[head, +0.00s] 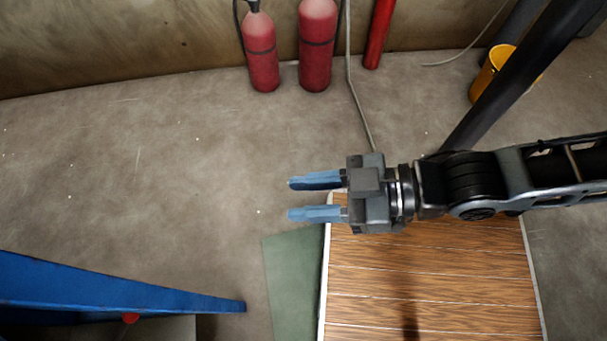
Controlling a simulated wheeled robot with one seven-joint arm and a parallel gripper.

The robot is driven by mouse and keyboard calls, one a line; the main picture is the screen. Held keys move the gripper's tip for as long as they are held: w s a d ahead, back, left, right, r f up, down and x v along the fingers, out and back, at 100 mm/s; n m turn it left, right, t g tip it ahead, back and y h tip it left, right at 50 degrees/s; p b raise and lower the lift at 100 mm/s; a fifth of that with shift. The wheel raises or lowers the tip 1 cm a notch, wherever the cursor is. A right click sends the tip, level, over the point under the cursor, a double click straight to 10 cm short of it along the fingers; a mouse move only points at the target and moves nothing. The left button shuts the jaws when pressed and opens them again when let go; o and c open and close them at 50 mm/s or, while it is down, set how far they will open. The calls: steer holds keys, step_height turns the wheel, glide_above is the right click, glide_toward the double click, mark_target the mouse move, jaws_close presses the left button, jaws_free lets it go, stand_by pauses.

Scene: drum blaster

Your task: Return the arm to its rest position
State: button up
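My gripper (315,198) is at the middle of the head view, at the end of my arm (500,183), which reaches in from the right edge. Its two blue fingers point left and stand apart with a clear gap between them. Nothing is between the fingers. The gripper is over the far left corner of a wooden plank surface (440,285), with its fingers past that edge and the grey floor behind them. The arm looks nearly straight and level in the picture.
Two red fire extinguishers (262,55) and a red cylinder (379,30) stand along the back wall (120,40). A yellow bucket (490,72) and a dark slanted pole (510,80) are at upper right. A blue structure (110,288) is at lower left. Bare floor (130,170) lies left.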

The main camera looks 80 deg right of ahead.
steer(key=r, duration=0.2)
steer(key=s+d+r+h, duration=0.1)
steer(key=shift+s+r+m, duration=0.1)
steer(key=shift+m, duration=0.3)
step_height(320, 180, up, 12)
steer(key=p, duration=1.1)
steer(key=shift+p, duration=0.4)
steer(key=shift+f, duration=0.2)
steer(key=shift+o, duration=0.2)
